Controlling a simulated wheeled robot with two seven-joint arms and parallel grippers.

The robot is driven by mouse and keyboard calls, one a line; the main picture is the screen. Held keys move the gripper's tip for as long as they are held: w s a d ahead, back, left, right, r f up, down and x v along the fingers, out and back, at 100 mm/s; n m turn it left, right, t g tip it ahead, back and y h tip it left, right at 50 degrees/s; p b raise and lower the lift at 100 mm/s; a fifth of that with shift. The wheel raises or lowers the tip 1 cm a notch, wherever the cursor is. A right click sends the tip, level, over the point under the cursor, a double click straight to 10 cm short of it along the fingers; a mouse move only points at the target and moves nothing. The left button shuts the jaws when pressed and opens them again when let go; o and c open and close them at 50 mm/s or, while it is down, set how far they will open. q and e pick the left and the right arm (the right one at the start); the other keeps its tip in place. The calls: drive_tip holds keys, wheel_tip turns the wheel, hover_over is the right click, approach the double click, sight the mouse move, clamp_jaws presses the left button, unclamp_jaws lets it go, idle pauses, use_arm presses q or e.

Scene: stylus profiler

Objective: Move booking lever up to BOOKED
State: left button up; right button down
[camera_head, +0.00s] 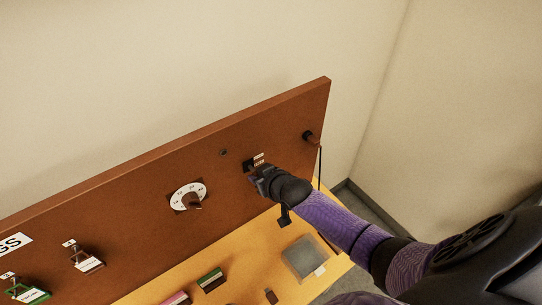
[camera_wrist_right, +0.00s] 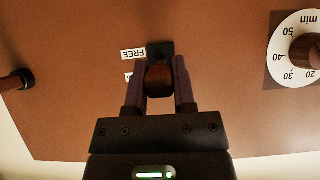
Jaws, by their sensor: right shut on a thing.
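The booking lever shows in the right wrist view as a round brown knob (camera_wrist_right: 159,82) in front of a black base plate (camera_wrist_right: 160,50) on the brown board. In that view a FREE label (camera_wrist_right: 133,54) reads upside down beside the plate; a second label (camera_wrist_right: 128,77) is mostly hidden by a finger. My right gripper (camera_wrist_right: 159,88) is shut on the knob, one finger on each side. In the head view my right gripper (camera_head: 260,182) is at the board, just below the small labels (camera_head: 258,159), and hides the knob. My left gripper is not in view.
A white timer dial (camera_head: 188,196) is left of my gripper on the board. A dark peg (camera_head: 310,137) sticks out near the board's right end. Below, the yellow shelf (camera_head: 243,272) holds a grey pad (camera_head: 304,257) and several small blocks.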

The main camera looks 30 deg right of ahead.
drive_tip(key=shift+w+r+g+p, duration=0.15)
drive_tip(key=shift+r+g+p, duration=0.45)
drive_tip(key=shift+g+p, duration=0.15)
drive_tip(key=shift+w+r+g+p, duration=0.1)
drive_tip(key=shift+r+g+p, duration=0.05)
drive_tip(key=shift+g+p, duration=0.7)
drive_tip(key=shift+c, duration=2.2)
unclamp_jaws()
drive_tip(key=p+v, duration=0.3)
drive_tip(key=v, duration=0.7)
drive_tip(key=shift+p, duration=0.3)
